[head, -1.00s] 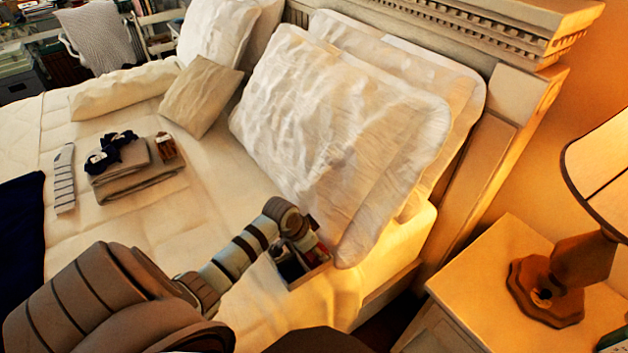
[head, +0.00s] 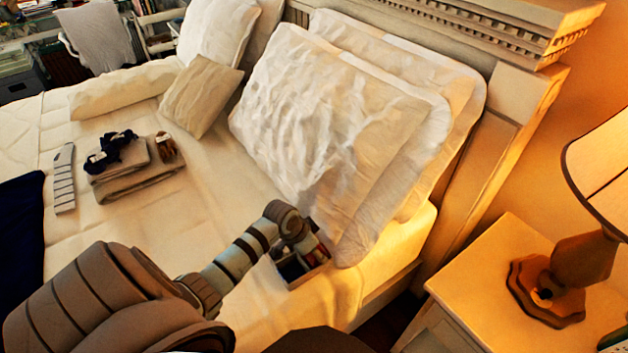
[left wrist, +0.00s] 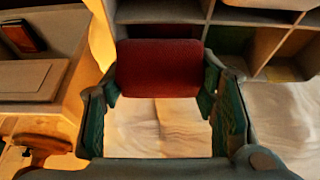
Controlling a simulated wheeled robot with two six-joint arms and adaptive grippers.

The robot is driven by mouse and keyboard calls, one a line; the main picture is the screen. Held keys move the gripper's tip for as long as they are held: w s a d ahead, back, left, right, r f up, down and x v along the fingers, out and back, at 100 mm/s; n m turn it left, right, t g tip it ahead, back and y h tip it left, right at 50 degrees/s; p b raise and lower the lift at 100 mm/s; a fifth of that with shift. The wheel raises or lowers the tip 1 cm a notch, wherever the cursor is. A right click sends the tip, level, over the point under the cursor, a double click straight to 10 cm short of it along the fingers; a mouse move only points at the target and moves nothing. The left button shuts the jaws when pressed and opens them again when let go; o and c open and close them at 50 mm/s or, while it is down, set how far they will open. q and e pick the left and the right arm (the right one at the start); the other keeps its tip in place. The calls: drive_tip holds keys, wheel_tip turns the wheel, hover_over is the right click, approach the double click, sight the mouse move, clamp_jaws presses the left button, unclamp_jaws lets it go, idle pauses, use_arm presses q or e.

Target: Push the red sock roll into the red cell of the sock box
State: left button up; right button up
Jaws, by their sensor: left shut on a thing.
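The red sock roll (left wrist: 160,68) is between the fingers of my left gripper (left wrist: 165,95), which is shut on it, in the left wrist view. In the head view my left gripper (head: 318,252) is at the sock box (head: 309,277), by the pillows, and partly covers it. In the left wrist view the box's dividers (left wrist: 256,17) and several cells show at the top and right, beside the roll. One cell there looks green inside. My right gripper is not in view.
White pillows (head: 325,130) stand just behind the box against the headboard (head: 480,190). A nightstand (head: 490,265) with a lamp (head: 585,260) is to the right. Folded grey cloths (head: 140,185) and a striped sock (head: 64,180) lie farther left on the bed.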

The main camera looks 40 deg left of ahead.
use_arm(q)
drive_tip(key=o, duration=1.1)
drive_tip(key=v, duration=1.2)
